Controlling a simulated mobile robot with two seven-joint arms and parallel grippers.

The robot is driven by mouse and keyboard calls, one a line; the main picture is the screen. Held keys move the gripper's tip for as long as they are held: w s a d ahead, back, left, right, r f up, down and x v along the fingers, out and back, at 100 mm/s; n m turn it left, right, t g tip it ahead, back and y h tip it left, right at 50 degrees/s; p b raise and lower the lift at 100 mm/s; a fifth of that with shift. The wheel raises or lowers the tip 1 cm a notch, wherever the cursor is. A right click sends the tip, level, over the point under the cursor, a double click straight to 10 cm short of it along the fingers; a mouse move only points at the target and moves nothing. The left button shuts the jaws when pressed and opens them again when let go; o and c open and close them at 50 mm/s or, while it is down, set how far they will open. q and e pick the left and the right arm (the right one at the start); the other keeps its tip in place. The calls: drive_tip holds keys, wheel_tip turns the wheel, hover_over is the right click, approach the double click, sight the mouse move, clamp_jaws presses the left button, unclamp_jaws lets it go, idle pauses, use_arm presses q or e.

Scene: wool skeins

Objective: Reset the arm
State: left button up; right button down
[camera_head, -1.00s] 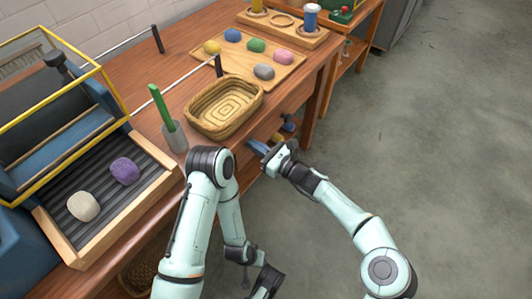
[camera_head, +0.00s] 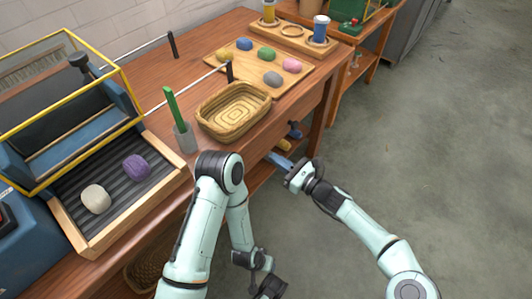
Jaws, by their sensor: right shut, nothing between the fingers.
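My right gripper (camera_head: 292,178) is in front of the table's right part, at the height of the space under the top. It is shut, with nothing seen in it. A blue piece (camera_head: 278,160) shows just beyond its tips, apart from it as far as I can tell. My left arm is folded at the table's front edge, and its gripper (camera_head: 268,284) hangs low at the bottom of the picture, partly cut off. Whether its fingers are open cannot be made out.
A wicker basket (camera_head: 203,119), a grey cup (camera_head: 185,138) with a green stick, and a wooden board (camera_head: 214,56) with several coloured skeins stand on the table. White (camera_head: 96,198) and purple (camera_head: 136,167) skeins lie on a ribbed tray. The floor at right is clear.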

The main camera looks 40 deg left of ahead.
use_arm(q)
drive_tip(key=shift+w+d+r+p, duration=0.1)
drive_tip(key=shift+d+r+p, duration=0.1)
drive_tip(key=shift+r+p, duration=0.3)
drive_tip(key=shift+w+d+r+p, duration=0.1)
drive_tip(key=shift+d+r+p, duration=0.05)
drive_tip(key=shift+r, duration=0.55)
use_arm(e)
drive_tip(key=d, duration=0.7)
drive_tip(key=shift+d, duration=0.15)
drive_tip(key=shift+w+f, duration=0.1)
drive_tip(key=shift+f, duration=0.1)
